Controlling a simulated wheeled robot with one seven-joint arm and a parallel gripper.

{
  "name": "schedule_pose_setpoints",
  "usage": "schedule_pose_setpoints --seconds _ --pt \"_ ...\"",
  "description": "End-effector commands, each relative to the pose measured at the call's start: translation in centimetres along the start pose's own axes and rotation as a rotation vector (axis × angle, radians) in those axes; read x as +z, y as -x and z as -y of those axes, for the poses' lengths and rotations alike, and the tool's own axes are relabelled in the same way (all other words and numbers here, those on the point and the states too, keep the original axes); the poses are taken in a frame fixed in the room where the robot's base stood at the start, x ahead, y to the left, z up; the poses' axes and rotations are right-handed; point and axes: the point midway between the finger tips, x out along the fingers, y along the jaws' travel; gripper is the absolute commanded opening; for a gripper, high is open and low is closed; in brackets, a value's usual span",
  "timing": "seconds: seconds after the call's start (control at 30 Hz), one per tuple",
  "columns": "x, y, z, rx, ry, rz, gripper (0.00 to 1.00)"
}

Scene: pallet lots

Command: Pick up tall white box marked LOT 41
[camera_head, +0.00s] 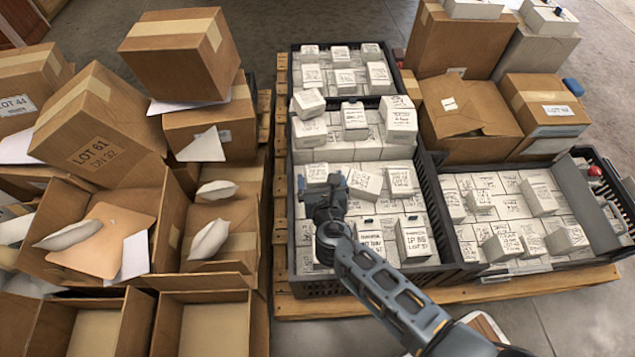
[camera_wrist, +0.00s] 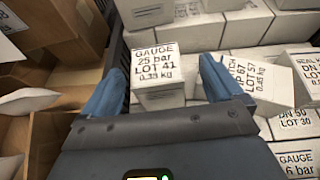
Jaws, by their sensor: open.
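The white box marked LOT 41 (camera_wrist: 158,68) stands in the wrist view, its label reading GAUGE, 25 bar, 0.35 kg. My gripper (camera_wrist: 163,76) is open, with one blue finger to the left of the box and one to the right. The fingers look apart from it, and nothing is held. In the head view my gripper (camera_head: 328,190) is over the left side of a dark crate (camera_head: 284,215). A white box (camera_head: 316,172) just beyond it appears to be the same one; its label is too small to read there.
A white LOT 57 box (camera_wrist: 255,78) lies tilted close to the right finger. More white boxes fill the crate behind and around. A cardboard carton (camera_wrist: 75,22) borders the crate's left side. A second dark crate (camera_head: 595,270) stands to the right on the pallet.

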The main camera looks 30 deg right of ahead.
Motion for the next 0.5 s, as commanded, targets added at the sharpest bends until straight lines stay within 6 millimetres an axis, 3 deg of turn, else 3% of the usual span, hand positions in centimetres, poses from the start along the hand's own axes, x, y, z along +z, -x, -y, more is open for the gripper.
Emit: schedule_pose_setpoints --seconds 0.23,0.5 --pt "-0.5 -3.6 -0.5 -0.001 -0.003 0.001 0.94" --pt "-0.3 -4.5 -0.5 0.0 -0.001 0.0 0.94"
